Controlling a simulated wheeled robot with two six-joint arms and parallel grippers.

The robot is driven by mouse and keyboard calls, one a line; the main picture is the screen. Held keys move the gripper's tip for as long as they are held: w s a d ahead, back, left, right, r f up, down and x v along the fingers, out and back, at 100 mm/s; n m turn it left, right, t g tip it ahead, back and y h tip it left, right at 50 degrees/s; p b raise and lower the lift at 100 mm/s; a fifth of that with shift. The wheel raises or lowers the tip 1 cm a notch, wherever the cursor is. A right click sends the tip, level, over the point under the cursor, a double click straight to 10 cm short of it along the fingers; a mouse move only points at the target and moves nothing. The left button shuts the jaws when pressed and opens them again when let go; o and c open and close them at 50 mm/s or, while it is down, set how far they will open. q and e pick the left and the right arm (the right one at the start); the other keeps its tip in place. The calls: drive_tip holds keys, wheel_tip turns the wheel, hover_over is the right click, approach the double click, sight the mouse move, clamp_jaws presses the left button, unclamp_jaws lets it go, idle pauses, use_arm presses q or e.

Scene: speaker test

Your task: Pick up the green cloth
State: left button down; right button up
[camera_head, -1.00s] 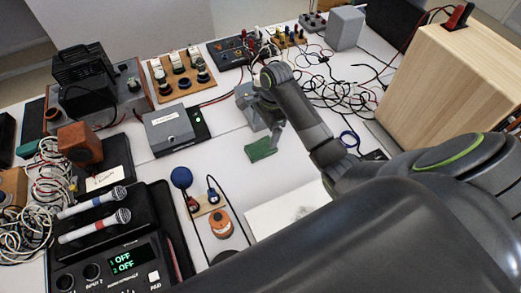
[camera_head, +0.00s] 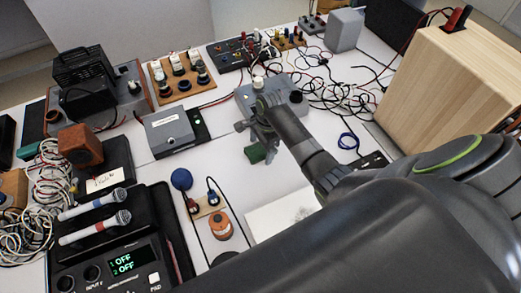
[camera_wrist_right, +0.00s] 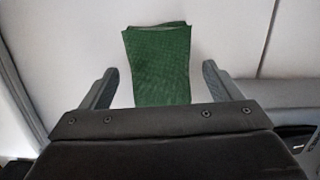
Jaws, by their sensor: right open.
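The green cloth (camera_head: 256,153) lies on the white table, partly hidden behind my right gripper in the head view. In the right wrist view the folded dark green cloth (camera_wrist_right: 158,62) lies flat between the two fingers, with its lower end hidden by the gripper body. My right gripper (camera_head: 257,141) is open above the cloth, pointing down. In the right wrist view its fingers (camera_wrist_right: 159,75) are spread on either side of the cloth, with gaps on both sides. My left gripper is not in view.
A grey box (camera_head: 170,133) stands left of the gripper, and a grey device (camera_head: 291,97) is just behind it. Tangled cables (camera_head: 335,90) and a wooden cabinet (camera_head: 455,85) are to the right. An orange roll (camera_head: 221,225) and a blue-topped item (camera_head: 181,179) stand in front, to the left.

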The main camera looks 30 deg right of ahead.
sight(261, 149)
drive_tip(key=c, duration=1.1)
drive_tip(key=shift+o, duration=0.2)
wheel_tip(261, 149, up, 10)
drive_tip(key=shift+o, duration=1.2)
drive_tip(key=shift+c, duration=0.9)
drive_tip(key=shift+a, duration=0.1)
